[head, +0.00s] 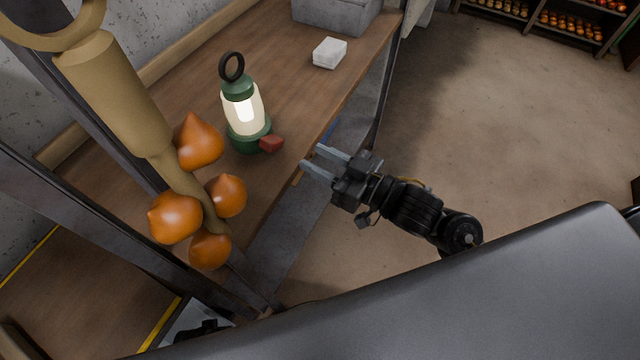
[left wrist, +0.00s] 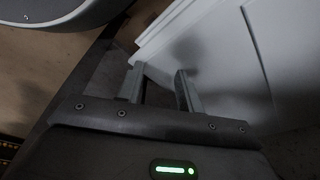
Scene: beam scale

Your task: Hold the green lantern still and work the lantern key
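The green lantern (head: 246,112) stands upright on the wooden workbench, with a glowing cream body and a black ring on top. The red lantern key (head: 271,143) sticks out at its base, on the right side. My right gripper (head: 312,158) is open and empty, to the right of the key and apart from it, with its fingers pointing toward the lantern. In the left wrist view my left gripper (left wrist: 157,82) is open with nothing between its fingers, beside a pale panelled surface. The lantern does not show in that view.
The wooden workbench (head: 290,55) has a white block (head: 329,53) and a grey box (head: 338,12) farther back. A hanging bunch of orange onion-like bulbs (head: 198,143) with a tan handle is at the lantern's left, in front of the bench. Open floor lies to the right.

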